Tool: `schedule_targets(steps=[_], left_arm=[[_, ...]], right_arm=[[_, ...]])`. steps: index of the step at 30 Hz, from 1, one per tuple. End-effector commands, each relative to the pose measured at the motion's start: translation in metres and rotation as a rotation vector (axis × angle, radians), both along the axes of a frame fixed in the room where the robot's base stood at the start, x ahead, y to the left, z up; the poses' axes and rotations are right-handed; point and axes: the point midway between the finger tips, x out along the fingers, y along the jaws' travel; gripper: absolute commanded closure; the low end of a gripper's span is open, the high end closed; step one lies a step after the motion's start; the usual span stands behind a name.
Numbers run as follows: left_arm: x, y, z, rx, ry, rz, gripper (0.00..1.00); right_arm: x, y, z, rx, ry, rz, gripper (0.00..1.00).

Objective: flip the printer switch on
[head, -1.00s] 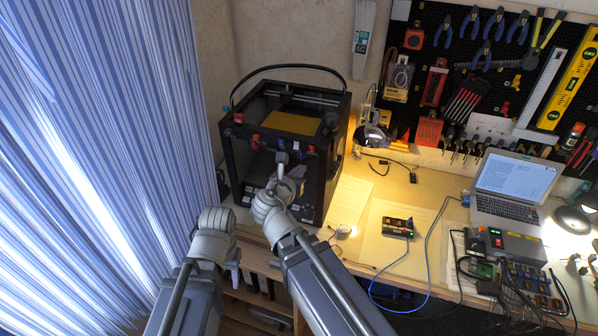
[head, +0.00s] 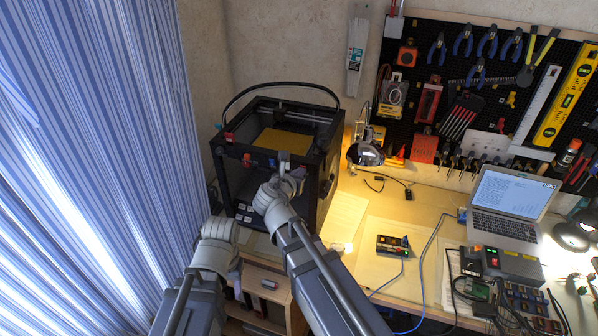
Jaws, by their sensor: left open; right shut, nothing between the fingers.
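The printer (head: 232,175) is a black open-frame box with a yellow-orange plate (head: 284,143) inside its top, standing at the left end of the bench. Small white marked parts (head: 245,211) show low on its front. I cannot make out which part is the switch. My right gripper (head: 284,162) is shut and empty, in front of the printer's upper right front; it hides part of that front. I cannot tell whether it touches. My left gripper (head: 237,268) is open and empty, lower and nearer, below the printer's front.
A striped blue curtain (head: 90,150) hangs at the left. A lamp (head: 366,153) stands right of the printer. A small black device (head: 392,246) with a blue cable, a laptop (head: 508,207) and a power box (head: 515,264) lie further right. Shelves (head: 265,285) are below the bench.

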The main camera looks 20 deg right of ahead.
Motion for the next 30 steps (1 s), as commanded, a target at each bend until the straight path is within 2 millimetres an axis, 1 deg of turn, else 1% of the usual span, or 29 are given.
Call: schedule_targets(steps=[1, 2, 3, 8, 13, 21, 30], left_arm=[[0.0, 0.0, 0.018, 0.0, 0.0, 0.001, 0.5], [0.0, 0.0, 0.016, 0.0, 0.0, 0.001, 0.5], [0.0, 0.0, 0.01, 0.0, 0.0, 0.001, 0.5], [0.0, 0.0, 0.01, 0.0, 0.0, 0.001, 0.5], [0.0, 0.0, 0.014, 0.0, 0.0, 0.001, 0.5], [0.0, 0.0, 0.026, 0.0, 0.0, 0.001, 0.5], [0.0, 0.0, 0.025, 0.0, 0.0, 0.001, 0.5]], right_arm=[[0.004, -0.002, 0.012, 0.017, 0.023, -0.003, 1.0], [0.004, -0.002, 0.008, 0.022, 0.031, -0.001, 1.0], [0.002, -0.001, 0.003, 0.02, 0.029, 0.0, 1.0], [0.002, -0.001, 0.003, 0.019, 0.027, 0.0, 1.0], [0.002, -0.001, 0.007, 0.018, 0.026, 0.0, 1.0], [0.002, -0.001, 0.019, 0.018, 0.026, 0.0, 1.0], [0.002, -0.001, 0.019, 0.018, 0.026, 0.0, 1.0]])
